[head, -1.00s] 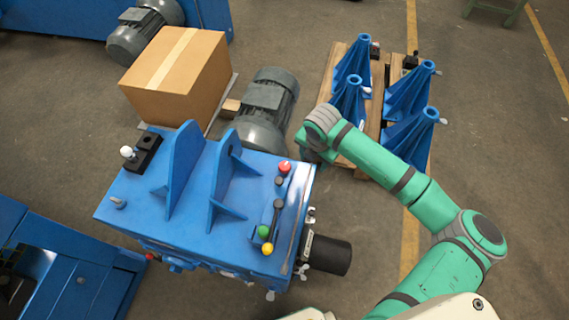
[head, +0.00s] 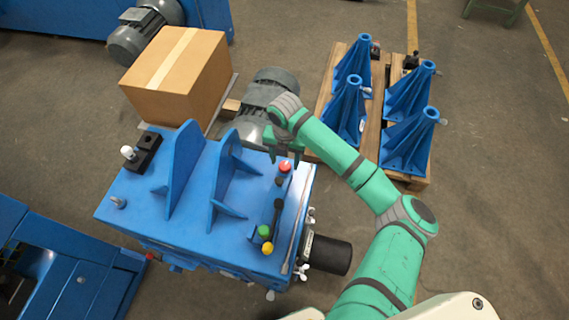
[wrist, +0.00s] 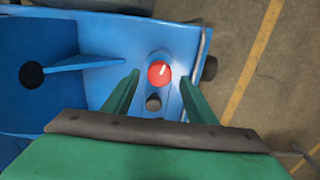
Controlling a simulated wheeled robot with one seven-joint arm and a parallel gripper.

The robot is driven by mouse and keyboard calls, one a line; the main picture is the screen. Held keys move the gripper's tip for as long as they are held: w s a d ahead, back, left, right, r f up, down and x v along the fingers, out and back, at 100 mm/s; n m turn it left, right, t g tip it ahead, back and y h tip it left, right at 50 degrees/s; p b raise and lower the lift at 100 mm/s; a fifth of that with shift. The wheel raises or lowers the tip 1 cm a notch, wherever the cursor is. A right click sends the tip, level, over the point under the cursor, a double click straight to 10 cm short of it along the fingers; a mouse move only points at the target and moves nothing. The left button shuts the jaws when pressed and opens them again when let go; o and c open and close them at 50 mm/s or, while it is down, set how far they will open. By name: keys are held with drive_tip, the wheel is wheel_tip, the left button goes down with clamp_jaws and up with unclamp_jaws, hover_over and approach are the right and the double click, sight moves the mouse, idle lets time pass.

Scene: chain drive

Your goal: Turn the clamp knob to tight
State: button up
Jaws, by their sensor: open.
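A round red knob with a white mark (head: 285,166) stands on the top right edge of the blue machine (head: 140,205). In the wrist view the red knob (wrist: 159,73) appears between my open fingertips. My gripper (head: 283,154) points down above or close at the knob; I cannot tell whether the fingers touch it. It is open and empty, with both green fingers (wrist: 158,78) in the wrist view. No label shows which knob is the clamp knob. A small dark grey knob (wrist: 153,103) lies just nearer my palm.
Green (head: 264,231) and yellow (head: 267,248) knobs and a dark lever (head: 276,213) line the same edge. Upright blue plates (head: 185,165) stand to the left. A grey motor (head: 267,90) is behind, and blue stands (head: 405,140) on pallets stand at right.

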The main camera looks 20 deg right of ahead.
sight(285, 166)
drive_tip(key=shift+f, duration=1.5)
drive_tip(key=c, duration=1.1)
drive_tip(key=shift+o, duration=0.2)
